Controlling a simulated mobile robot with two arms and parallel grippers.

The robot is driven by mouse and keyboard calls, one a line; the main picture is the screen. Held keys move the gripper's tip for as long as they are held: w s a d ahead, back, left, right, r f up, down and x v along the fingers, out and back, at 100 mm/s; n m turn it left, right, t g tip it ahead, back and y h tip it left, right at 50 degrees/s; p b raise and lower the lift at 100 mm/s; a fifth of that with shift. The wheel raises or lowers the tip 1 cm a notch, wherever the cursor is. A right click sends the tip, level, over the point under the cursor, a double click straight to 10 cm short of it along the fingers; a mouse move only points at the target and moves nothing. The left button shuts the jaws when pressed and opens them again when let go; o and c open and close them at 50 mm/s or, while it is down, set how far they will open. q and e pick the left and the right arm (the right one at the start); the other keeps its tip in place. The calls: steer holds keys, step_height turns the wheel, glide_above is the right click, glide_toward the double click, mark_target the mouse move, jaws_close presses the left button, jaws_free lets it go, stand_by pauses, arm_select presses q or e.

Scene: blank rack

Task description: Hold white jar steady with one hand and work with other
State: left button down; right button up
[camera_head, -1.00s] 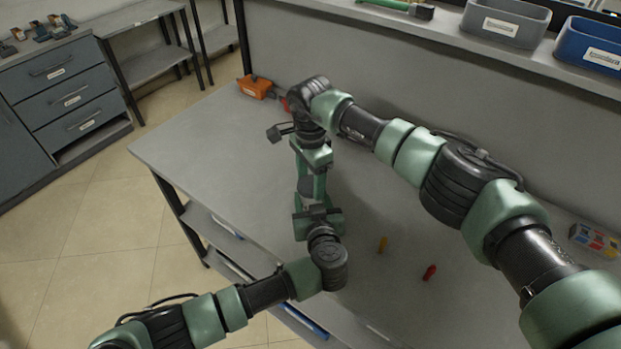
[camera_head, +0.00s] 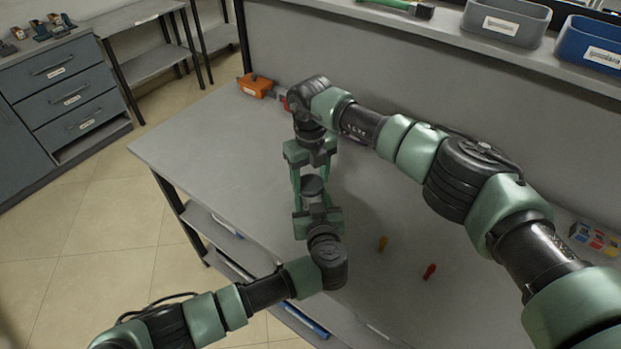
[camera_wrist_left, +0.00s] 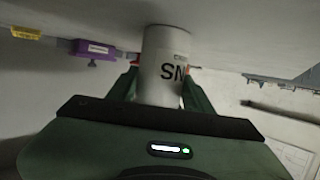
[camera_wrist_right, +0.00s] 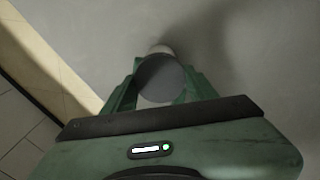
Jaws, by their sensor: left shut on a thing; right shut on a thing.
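The white jar (camera_wrist_left: 166,62) with dark "SN" lettering stands between the fingers of my left gripper (camera_head: 317,208) in the left wrist view. My left gripper is shut on its body. My right gripper (camera_head: 311,170) comes from above and is shut on the jar's grey round lid (camera_wrist_right: 160,80), one finger on each side. The lid also shows in the head view (camera_head: 312,187) between the two grippers. A sliver of the white jar shows past the lid in the right wrist view. I cannot tell how far the lid is turned.
The grey workbench (camera_head: 215,155) is mostly clear. An orange box (camera_head: 256,86) stands at the back left. Grey (camera_head: 505,22) and blue (camera_head: 590,45) bins sit on the shelf above.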

steer(key=o, duration=1.6)
step_height(320, 180, up, 12)
arm_select(q)
steer(key=c, duration=0.5)
jaws_free()
